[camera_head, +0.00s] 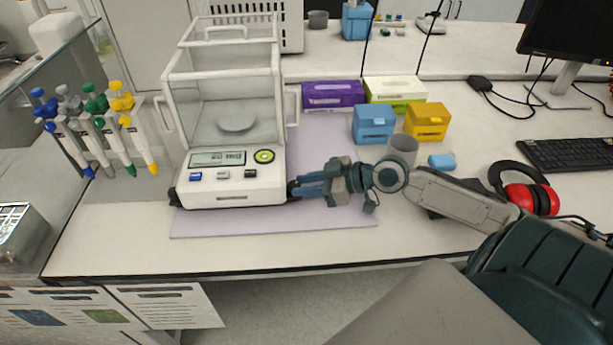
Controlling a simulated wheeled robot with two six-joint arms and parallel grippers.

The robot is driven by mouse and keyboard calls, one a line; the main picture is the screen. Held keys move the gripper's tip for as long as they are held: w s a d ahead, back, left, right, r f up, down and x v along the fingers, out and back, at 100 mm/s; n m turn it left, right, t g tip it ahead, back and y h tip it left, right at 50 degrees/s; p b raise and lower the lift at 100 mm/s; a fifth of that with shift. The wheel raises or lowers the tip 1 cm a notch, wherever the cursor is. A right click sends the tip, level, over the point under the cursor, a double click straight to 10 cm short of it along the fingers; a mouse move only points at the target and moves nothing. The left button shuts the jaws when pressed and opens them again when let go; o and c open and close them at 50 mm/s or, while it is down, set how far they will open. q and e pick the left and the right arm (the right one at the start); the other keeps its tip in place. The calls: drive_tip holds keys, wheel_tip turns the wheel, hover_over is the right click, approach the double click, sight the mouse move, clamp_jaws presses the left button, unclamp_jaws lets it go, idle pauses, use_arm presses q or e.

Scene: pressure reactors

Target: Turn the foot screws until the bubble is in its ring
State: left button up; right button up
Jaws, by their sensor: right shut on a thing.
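The white analytical balance (235,187) with its glass draft shield stands on a lilac mat (275,223). Its round green level (264,156) is on the front panel, right of the display; the bubble inside is too small to place against its ring. A dark foot screw (173,197) shows at the balance's front left corner. My right gripper (298,188) reaches in from the right, with its fingertips at the front right corner, shut on the foot screw there, which the fingers mostly hide. My left gripper is out of view.
A pipette stand (100,125) is left of the balance. Purple (333,95) and green-white boxes (396,91), blue (374,123) and yellow tip boxes (426,121) and a grey cup (403,149) stand behind my right arm. Red earmuffs (530,197) lie at right. The mat's front is clear.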

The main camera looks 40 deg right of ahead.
drive_tip(key=shift+s+a+r+m+h+p, duration=0.1)
drive_tip(key=shift+s+r+m+h+p, duration=0.05)
drive_tip(key=shift+m+h+p, duration=0.2)
drive_tip(key=shift+t+p, duration=0.4)
drive_tip(key=shift+p, duration=0.1)
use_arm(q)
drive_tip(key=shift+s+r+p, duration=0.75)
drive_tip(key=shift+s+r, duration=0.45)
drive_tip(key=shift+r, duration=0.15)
use_arm(e)
drive_tip(key=shift+a+f+m+t+h, duration=0.1)
drive_tip(key=shift+f+m+t+h, duration=0.15)
drive_tip(key=shift+m+h, duration=0.35)
drive_tip(key=o, duration=1)
drive_tip(key=shift+c, duration=0.2)
